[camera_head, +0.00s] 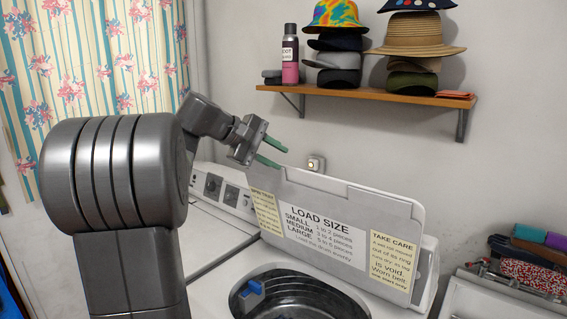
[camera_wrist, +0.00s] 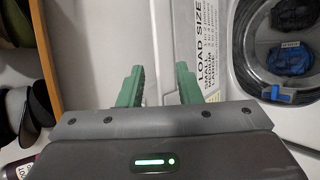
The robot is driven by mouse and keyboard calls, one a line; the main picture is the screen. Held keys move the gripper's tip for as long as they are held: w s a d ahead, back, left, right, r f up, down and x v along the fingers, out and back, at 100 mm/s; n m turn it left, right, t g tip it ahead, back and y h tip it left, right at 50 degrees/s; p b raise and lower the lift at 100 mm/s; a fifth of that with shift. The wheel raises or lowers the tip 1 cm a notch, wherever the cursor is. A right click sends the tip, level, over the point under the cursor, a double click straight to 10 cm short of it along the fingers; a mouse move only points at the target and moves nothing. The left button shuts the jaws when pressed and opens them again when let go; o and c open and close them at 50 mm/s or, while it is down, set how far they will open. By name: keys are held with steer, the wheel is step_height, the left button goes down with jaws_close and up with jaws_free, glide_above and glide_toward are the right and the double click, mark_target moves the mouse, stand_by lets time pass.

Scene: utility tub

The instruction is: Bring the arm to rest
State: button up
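My gripper (camera_head: 279,157) is raised at the end of my arm, just above the upper left corner of the upright lid (camera_head: 330,262) in the head view. Its two green fingers are apart with nothing between them. In the wrist view my gripper (camera_wrist: 160,72) also shows open and empty, with the lid's load-size label beyond the fingers. The white washing tub (camera_head: 392,308) stands below with its lid up. Its round opening holds dark cloth and a blue thing (camera_head: 251,293). I cannot tell the exact gap between fingers and lid.
A wooden wall shelf (camera_head: 370,95) with stacked hats and a spray can (camera_head: 290,58) is above and right of my gripper. A wall socket (camera_head: 316,163) is behind it. A patterned curtain (camera_head: 85,50) hangs at left. Folded cloths (camera_head: 530,262) lie at right.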

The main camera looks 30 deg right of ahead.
mark_target(316, 178)
stand_by(0.3)
steer(key=p+x, duration=0.2)
steer(key=x, duration=1.1)
steer(key=shift+p, duration=0.3)
steer(key=shift+d+f, duration=0.25)
steer(key=shift+d, duration=0.1)
steer(key=shift+a, duration=0.1)
